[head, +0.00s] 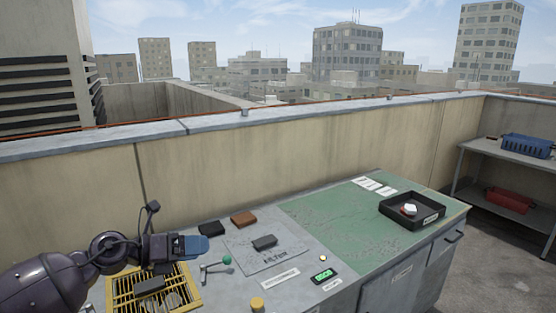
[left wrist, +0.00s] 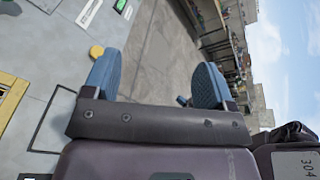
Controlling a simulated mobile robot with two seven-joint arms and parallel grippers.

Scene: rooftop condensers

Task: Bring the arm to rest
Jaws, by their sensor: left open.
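My left arm (head: 50,282) comes in from the left of the head view. Its gripper (head: 197,246) with blue fingers is held above the left part of the grey workbench, beside the yellow grille. In the left wrist view the two blue fingers (left wrist: 158,85) stand wide apart with nothing between them. The grey bench top and the rooftop floor show beyond them. My right gripper is in neither view.
The bench holds a yellow grille (head: 124,298), a green-knobbed lever (head: 227,260), a dark block (head: 264,242), brown and black blocks, a yellow knob (head: 257,304) and a black tray (head: 385,212). A parapet wall (head: 300,150) runs behind. A shelf (head: 480,150) with bins stands right.

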